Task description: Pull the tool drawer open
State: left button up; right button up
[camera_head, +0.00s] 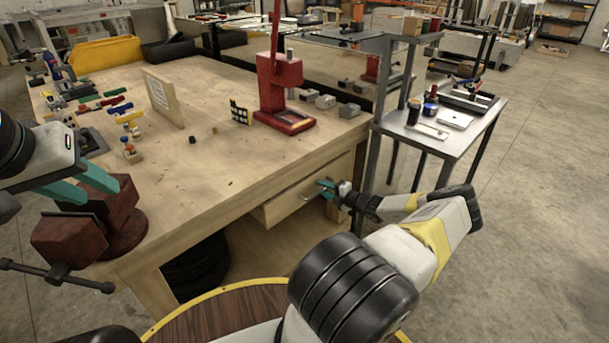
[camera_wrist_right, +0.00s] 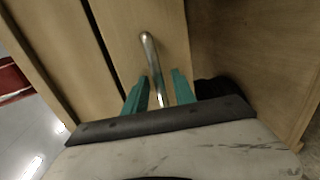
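The wooden tool drawer (camera_head: 291,207) is under the front edge of the workbench. My right gripper (camera_head: 325,187) is at the handle. In the wrist view its teal fingers (camera_wrist_right: 159,92) stand apart, one on each side of the bar, with narrow gaps. My left gripper (camera_head: 82,190) is open and empty, over the red vise at the bench's left corner.
The workbench (camera_head: 215,165) holds the red vise (camera_head: 105,215), a red press (camera_head: 280,95), a wooden board (camera_head: 163,98) and small tools. A metal side table (camera_head: 440,120) stands to the right. A dark tyre (camera_head: 197,262) lies under the bench. Floor on the right is clear.

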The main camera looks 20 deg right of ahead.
grip_shut()
dwell(1.2)
